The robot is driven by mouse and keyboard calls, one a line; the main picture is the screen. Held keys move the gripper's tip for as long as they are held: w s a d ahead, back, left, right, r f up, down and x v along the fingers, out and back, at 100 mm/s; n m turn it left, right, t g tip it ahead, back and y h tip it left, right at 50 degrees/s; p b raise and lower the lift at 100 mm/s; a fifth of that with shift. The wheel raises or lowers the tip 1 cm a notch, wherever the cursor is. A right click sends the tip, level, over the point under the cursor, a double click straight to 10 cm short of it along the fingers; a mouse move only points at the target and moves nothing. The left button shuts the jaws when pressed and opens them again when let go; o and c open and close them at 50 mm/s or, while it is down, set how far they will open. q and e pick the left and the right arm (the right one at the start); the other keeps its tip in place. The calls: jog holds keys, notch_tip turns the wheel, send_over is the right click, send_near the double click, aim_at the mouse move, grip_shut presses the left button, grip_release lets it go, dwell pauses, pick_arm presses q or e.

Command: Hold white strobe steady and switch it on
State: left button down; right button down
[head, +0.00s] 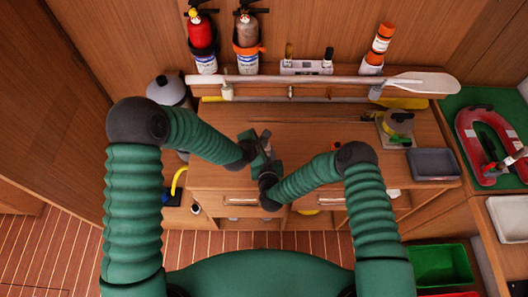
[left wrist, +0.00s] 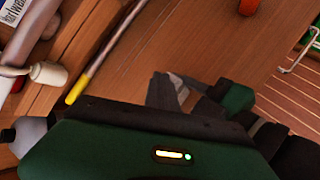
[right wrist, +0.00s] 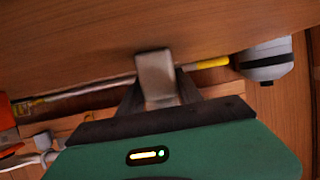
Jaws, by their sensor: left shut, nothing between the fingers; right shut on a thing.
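A pale grey-white block, which looks like the white strobe (right wrist: 155,75), stands between the fingers of my right gripper (right wrist: 160,95) in the right wrist view. The right gripper is shut on it. My left gripper (head: 262,146) is shut and empty, close beside the right gripper above the wooden counter in the head view. In the left wrist view its fingers (left wrist: 166,92) are together, near the dark fingers and green body of the right gripper. The strobe's switch cannot be made out, and I cannot tell whether the left fingers touch the strobe.
A white paddle (head: 422,83) lies along the back of the counter (head: 330,125). Behind it stand a red extinguisher (head: 202,35), a grey extinguisher (head: 247,35) and an orange-white canister (head: 378,48).

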pick_arm(q)
jog(key=shift+f, duration=0.2)
jog(key=shift+r, duration=0.75)
pick_arm(e)
jog(key=c, duration=0.7)
grip_release()
pick_arm(q)
notch_tip(320, 180, up, 6)
jog(key=shift+f, duration=0.1)
